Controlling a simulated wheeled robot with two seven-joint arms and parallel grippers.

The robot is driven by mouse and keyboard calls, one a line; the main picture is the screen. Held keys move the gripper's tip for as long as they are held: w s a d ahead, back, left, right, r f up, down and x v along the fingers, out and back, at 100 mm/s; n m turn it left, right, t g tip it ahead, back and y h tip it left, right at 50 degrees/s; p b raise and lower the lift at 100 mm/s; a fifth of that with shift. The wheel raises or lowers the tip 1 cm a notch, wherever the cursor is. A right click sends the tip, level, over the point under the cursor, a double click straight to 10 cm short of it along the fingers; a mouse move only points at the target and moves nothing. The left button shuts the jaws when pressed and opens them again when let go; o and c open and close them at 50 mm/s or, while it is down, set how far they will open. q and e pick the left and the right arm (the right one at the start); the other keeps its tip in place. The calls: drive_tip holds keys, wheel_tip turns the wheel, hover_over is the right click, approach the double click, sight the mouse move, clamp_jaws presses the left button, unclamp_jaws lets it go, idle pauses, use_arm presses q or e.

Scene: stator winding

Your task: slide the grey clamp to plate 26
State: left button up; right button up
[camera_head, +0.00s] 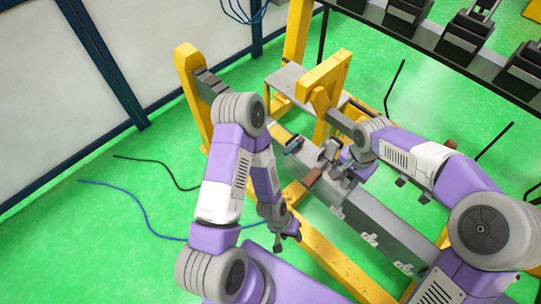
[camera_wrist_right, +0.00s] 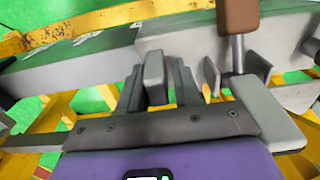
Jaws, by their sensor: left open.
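The grey clamp (camera_head: 329,152) sits on a long grey beam (camera_head: 385,228) in the head view, partly hidden by my right gripper (camera_head: 350,172). In the right wrist view, a grey upright piece (camera_wrist_right: 154,78), which looks like part of the clamp, stands between the two dark fingers of my right gripper (camera_wrist_right: 157,88). Gaps seem to show on both sides of it, so the fingers look open around it. My left gripper (camera_head: 287,236) is open and empty, low and left of the beam. Plate numbers are not readable, so I cannot tell which is plate 26.
A brown block on a grey rod (camera_wrist_right: 238,16) stands right of my right gripper's fingers. Yellow frame posts (camera_head: 193,95) rise behind the beam. A yellow rail (camera_head: 335,262) runs along its near side. Cables (camera_head: 130,195) lie on the green floor at left.

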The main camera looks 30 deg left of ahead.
sight(326, 163)
drive_tip(key=shift+w+a+p, duration=0.3)
drive_tip(key=shift+a, duration=1)
drive_tip(key=shift+w+a+p, duration=0.25)
drive_tip(key=shift+w+a, duration=0.1)
drive_tip(key=shift+a, duration=0.95)
drive_tip(key=shift+w+a+p, duration=0.3)
drive_tip(key=shift+a, duration=1)
drive_tip(key=shift+w+a+r+p, duration=0.15)
drive_tip(key=shift+a+p, duration=0.3)
drive_tip(key=shift+a, duration=0.45)
drive_tip(key=a, duration=0.1)
drive_tip(key=w+a+p, duration=0.1)
drive_tip(key=a, duration=0.1)
drive_tip(key=shift+a, duration=0.3)
drive_tip(key=a+p, duration=0.1)
drive_tip(key=a, duration=0.1)
drive_tip(key=w+a+p, duration=0.1)
drive_tip(key=a+p, duration=0.2)
drive_tip(key=a, duration=0.1)
drive_tip(key=shift+w+a, duration=0.2)
drive_tip(key=shift+w, duration=0.05)
drive_tip(key=shift+w+a+p, duration=0.15)
drive_tip(key=shift+a+p, duration=0.3)
drive_tip(key=shift+a, duration=0.1)
drive_tip(key=shift+d, duration=0.15)
